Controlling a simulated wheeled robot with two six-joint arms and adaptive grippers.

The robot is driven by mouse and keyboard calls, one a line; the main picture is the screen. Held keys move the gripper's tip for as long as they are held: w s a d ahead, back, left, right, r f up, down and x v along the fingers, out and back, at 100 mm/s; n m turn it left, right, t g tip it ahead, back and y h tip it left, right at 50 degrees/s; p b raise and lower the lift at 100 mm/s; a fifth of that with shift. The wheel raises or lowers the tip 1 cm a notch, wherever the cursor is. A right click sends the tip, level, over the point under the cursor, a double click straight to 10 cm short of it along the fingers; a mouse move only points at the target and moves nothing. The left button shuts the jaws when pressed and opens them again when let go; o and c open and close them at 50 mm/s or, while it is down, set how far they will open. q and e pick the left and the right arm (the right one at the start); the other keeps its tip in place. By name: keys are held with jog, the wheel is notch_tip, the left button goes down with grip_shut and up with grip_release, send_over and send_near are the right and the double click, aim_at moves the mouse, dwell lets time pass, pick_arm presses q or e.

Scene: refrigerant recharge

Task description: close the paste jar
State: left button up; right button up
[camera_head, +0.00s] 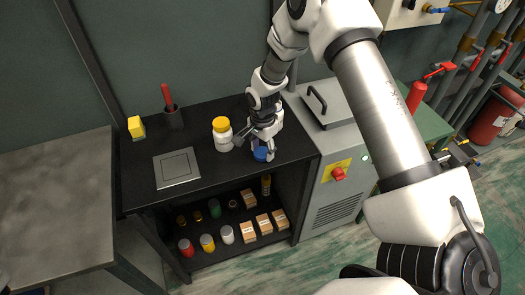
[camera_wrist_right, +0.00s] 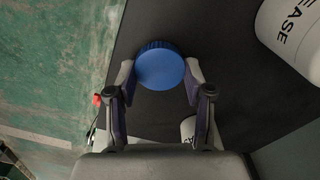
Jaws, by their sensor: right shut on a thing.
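My right gripper (camera_head: 262,143) reaches down to the right part of the black bench top. Its two fingers are shut on a round blue lid (camera_head: 260,154), one on each side. In the right wrist view the blue lid (camera_wrist_right: 160,66) sits between the fingertips (camera_wrist_right: 159,76), its flat face towards the camera. A small white thing with dark lettering (camera_wrist_right: 188,127) shows partly beside a finger; I cannot tell if it is the paste jar. What lies under the lid is hidden. My left gripper is not in view.
A white grease jar with a yellow lid (camera_head: 222,134) stands just left of the gripper. A square metal plate (camera_head: 177,168), a dark cup with a red handle (camera_head: 172,115) and a yellow block (camera_head: 136,127) are farther left. A grey machine (camera_head: 335,150) stands right of the bench.

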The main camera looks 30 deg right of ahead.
aim_at(262, 152)
jog(key=shift+r, duration=0.35)
notch_tip(262, 152, up, 2)
jog(key=shift+r+b, duration=0.15)
jog(key=shift+b, duration=0.25)
jog(key=s+a+b, duration=0.1)
jog(key=s+a, duration=0.3)
jog(key=a, duration=0.3)
jog(key=s+a+r+b, duration=0.1)
jog(key=s+a+b, duration=0.1)
jog(key=s+a, duration=0.2)
jog(key=a, duration=0.3)
jog(key=shift+r, duration=0.2)
jog(key=w+n, duration=0.1)
jog(key=n, duration=0.4)
jog(key=w+r+n, duration=0.1)
jog(key=w+n, duration=0.1)
jog(key=n, duration=0.3)
jog(key=w+r+n, duration=0.1)
jog(key=w+n, duration=0.1)
jog(key=n, duration=0.3)
jog(key=shift+a, duration=0.15)
